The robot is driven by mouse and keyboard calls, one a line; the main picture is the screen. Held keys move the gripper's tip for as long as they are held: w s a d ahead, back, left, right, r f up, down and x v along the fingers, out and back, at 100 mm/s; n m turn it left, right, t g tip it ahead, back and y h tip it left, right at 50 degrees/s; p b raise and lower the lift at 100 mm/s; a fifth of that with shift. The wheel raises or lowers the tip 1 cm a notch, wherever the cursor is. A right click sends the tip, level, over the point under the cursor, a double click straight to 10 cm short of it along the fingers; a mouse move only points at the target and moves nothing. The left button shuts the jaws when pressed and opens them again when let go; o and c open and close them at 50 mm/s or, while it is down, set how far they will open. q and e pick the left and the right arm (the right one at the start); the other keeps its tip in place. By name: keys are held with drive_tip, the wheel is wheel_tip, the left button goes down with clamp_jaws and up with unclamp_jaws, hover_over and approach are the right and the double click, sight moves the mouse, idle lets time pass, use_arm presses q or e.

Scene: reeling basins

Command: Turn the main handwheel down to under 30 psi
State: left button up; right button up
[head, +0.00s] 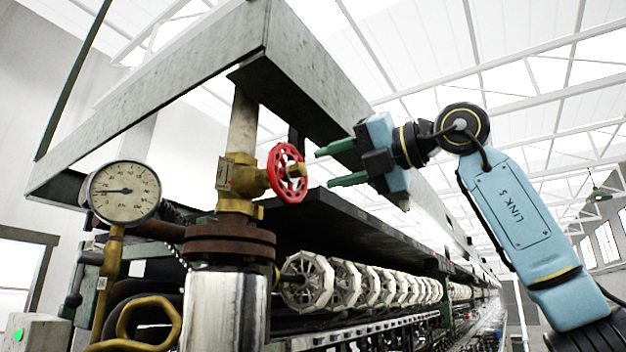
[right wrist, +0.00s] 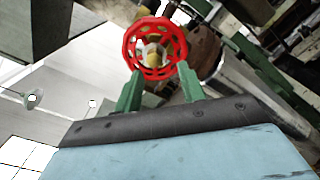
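The main handwheel (head: 287,172) is a red wheel on a brass valve (head: 240,178) that sits on a vertical pipe. The round pressure gauge (head: 124,192) stands left of it; its needle points left, and the numbers are too small to read surely. My right gripper (head: 332,164) is to the right of the wheel, its green fingers open and pointing at it, with a gap between. In the right wrist view the handwheel (right wrist: 155,48) shows just beyond and between the open fingertips (right wrist: 158,84). Nothing is between the fingers. My left gripper is out of view.
A grey metal beam frame (head: 150,95) hangs above the valve. A long row of white reels (head: 370,284) runs back below a dark shelf. A brass hexagonal ring (head: 148,322) is at lower left.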

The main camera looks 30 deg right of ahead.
sight(304, 169)
drive_tip(key=shift+w+a+r+p, duration=0.15)
drive_tip(key=shift+a+r+p, duration=0.2)
drive_tip(key=shift+a+r, duration=0.05)
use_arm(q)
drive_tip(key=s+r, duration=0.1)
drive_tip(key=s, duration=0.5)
use_arm(e)
drive_tip(key=shift+p+x, duration=0.4)
drive_tip(key=shift+x, duration=0.8)
drive_tip(key=shift+p+x, duration=0.3)
drive_tip(key=shift+x, duration=0.7)
drive_tip(key=shift+w, duration=0.15)
drive_tip(key=c, duration=0.8)
drive_tip(key=n+p, duration=0.2)
drive_tip(key=n, duration=0.4)
drive_tip(key=shift+n, duration=0.3)
drive_tip(key=shift+c, duration=0.3)
drive_tip(key=n+p, duration=0.2)
drive_tip(key=n, duration=0.2)
drive_tip(key=shift+w, duration=0.1)
drive_tip(key=shift+f+n, duration=0.1)
drive_tip(key=shift+n, duration=0.7)
drive_tip(key=o, duration=0.9)
drive_tip(key=shift+c, duration=0.2)
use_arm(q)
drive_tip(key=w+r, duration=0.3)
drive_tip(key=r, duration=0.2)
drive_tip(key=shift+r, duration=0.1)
